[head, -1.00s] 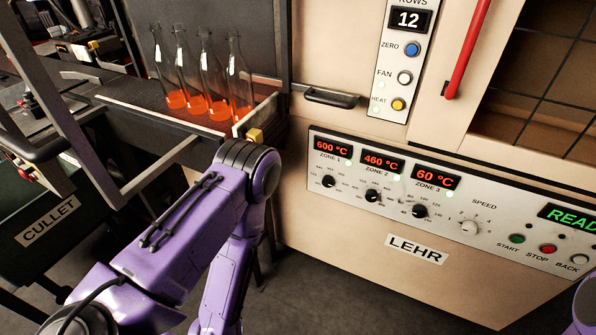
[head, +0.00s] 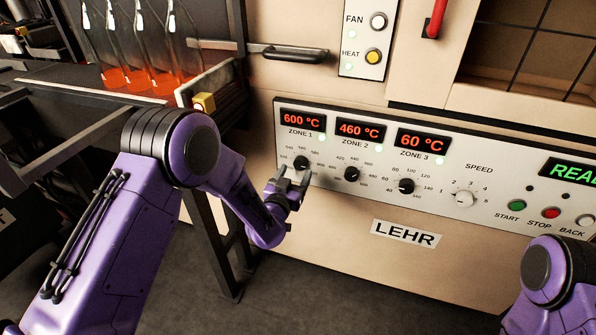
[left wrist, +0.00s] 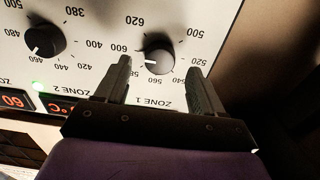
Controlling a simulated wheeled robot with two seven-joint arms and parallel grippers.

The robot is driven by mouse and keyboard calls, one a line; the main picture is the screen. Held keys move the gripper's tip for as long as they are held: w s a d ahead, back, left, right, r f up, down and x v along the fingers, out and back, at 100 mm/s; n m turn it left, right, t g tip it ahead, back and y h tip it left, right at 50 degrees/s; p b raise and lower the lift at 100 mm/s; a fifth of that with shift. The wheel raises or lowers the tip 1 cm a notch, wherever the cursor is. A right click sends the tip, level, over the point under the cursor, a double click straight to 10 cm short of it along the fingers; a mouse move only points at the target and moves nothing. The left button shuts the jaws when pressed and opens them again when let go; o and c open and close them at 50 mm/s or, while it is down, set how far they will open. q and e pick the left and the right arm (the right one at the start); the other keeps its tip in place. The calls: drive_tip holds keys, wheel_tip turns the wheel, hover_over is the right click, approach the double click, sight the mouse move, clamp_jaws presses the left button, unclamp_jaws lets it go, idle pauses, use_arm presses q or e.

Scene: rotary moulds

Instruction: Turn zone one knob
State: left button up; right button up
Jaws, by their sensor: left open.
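The zone 1 knob (head: 301,163) is a small black dial under the red 600 °C display (head: 302,121) on the lehr's white panel. It also shows in the left wrist view (left wrist: 158,56), upside down, with its white mark pointing left. My left gripper (head: 291,176) is open just in front of and below the knob. In the left wrist view its two fingers (left wrist: 157,74) stand either side of the knob, a little short of it. I cannot tell whether they touch it. My right gripper is out of view; only part of my right arm shows at lower right.
The zone 2 knob (head: 352,174) and zone 3 knob (head: 406,186) sit to the right, then the speed knob (head: 464,198). Start (head: 516,205) and stop (head: 550,213) buttons are further right. Glass bottles (head: 133,50) stand on a shelf at upper left, near a black handle (head: 296,53).

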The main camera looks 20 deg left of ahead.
sight(300, 167)
use_arm(q)
drive_tip(key=w, duration=0.3)
drive_tip(key=shift+w, duration=0.15)
drive_tip(key=shift+c, duration=0.3)
drive_tip(key=c, duration=1)
drive_tip(key=shift+n, duration=0.4)
drive_tip(key=n, duration=0.3)
drive_tip(key=shift+f+n, duration=0.1)
drive_tip(key=shift+n, duration=0.3)
drive_tip(key=shift+d+n, duration=0.1)
drive_tip(key=shift+n, duration=2)
